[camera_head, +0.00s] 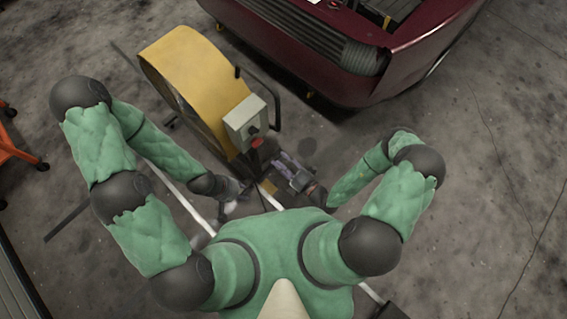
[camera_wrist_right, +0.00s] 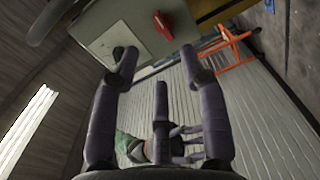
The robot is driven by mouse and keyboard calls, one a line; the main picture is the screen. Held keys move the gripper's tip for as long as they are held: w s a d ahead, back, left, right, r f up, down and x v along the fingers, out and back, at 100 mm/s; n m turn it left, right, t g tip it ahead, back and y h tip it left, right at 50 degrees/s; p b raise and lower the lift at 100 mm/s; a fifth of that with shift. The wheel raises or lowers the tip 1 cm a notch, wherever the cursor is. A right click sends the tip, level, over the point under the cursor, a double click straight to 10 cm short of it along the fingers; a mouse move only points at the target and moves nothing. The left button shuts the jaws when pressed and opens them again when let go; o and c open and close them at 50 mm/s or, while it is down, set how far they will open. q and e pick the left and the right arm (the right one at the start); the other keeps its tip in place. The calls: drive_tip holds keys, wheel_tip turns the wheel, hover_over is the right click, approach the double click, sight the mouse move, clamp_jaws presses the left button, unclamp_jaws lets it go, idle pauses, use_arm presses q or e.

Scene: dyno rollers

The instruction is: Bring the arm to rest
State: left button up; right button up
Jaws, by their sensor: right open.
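My two green-sleeved arms reach forward from both sides in the head view. My right gripper (camera_head: 287,166) is open, with its fingers pointing towards a grey control box (camera_head: 246,122) on the yellow drum-shaped machine. In the right wrist view its spread fingers (camera_wrist_right: 159,72) have nothing visible between them. The box there shows a black knob (camera_wrist_right: 118,53) near the left fingertip and a red knob (camera_wrist_right: 163,24) above the fingers; whether a finger touches the box is unclear. My left gripper (camera_head: 232,194) is lower and to the left, small and blurred, so its jaws are unclear.
The yellow machine (camera_head: 188,62) stands just ahead. A dark red car (camera_head: 390,66) is at the top right. An orange frame (camera_head: 12,150) is at the left edge. Pale rails (camera_head: 180,193) lie below the arms. Bare concrete floor lies to the right.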

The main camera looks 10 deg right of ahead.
drive_tip(key=shift+s+d, duration=0.25)
drive_tip(key=shift+s, duration=0.1)
idle(0.4)
